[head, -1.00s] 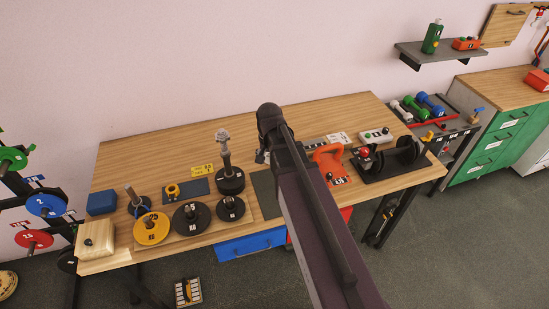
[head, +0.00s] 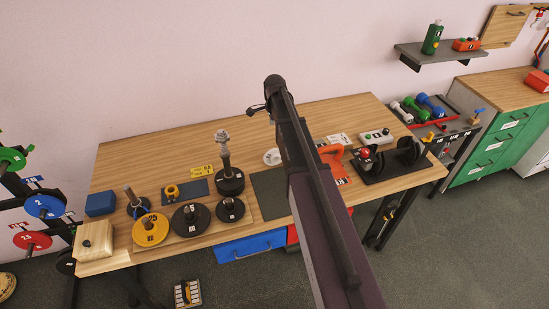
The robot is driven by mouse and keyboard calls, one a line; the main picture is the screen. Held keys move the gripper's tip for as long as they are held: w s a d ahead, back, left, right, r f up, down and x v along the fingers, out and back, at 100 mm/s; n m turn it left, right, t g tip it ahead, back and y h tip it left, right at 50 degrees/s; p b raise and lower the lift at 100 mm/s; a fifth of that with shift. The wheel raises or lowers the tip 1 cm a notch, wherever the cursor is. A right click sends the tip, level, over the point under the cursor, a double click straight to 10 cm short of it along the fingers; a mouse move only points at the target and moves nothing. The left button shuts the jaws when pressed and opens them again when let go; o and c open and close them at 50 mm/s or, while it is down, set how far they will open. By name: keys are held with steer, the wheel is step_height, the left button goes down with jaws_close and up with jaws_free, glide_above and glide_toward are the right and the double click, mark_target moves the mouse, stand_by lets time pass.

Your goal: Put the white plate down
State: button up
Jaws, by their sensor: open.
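The white plate (head: 272,156) lies on the wooden table just behind the dark grey mat (head: 270,192). Its right side is partly hidden by my arm. My gripper (head: 257,109) shows small and dark at the left of the arm's end. It is open and empty, up and away from the plate, with clear space between them in the picture.
Black and yellow plates (head: 151,229) sit on a wooden board at the left front. A post with a black plate (head: 230,182) stands left of the mat. An orange tool (head: 333,158) and black rack (head: 392,163) are at the right. The table's back is clear.

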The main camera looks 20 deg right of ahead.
mark_target(275, 152)
steer(key=shift+f, duration=0.15)
step_height(275, 152, down, 8)
steer(key=b, duration=0.8)
steer(key=shift+f+b, duration=0.15)
steer(key=shift+b, duration=0.2)
stand_by(0.4)
steer(key=shift+s+f+b, duration=0.15)
steer(key=shift+f+b, duration=2.45)
jaws_close()
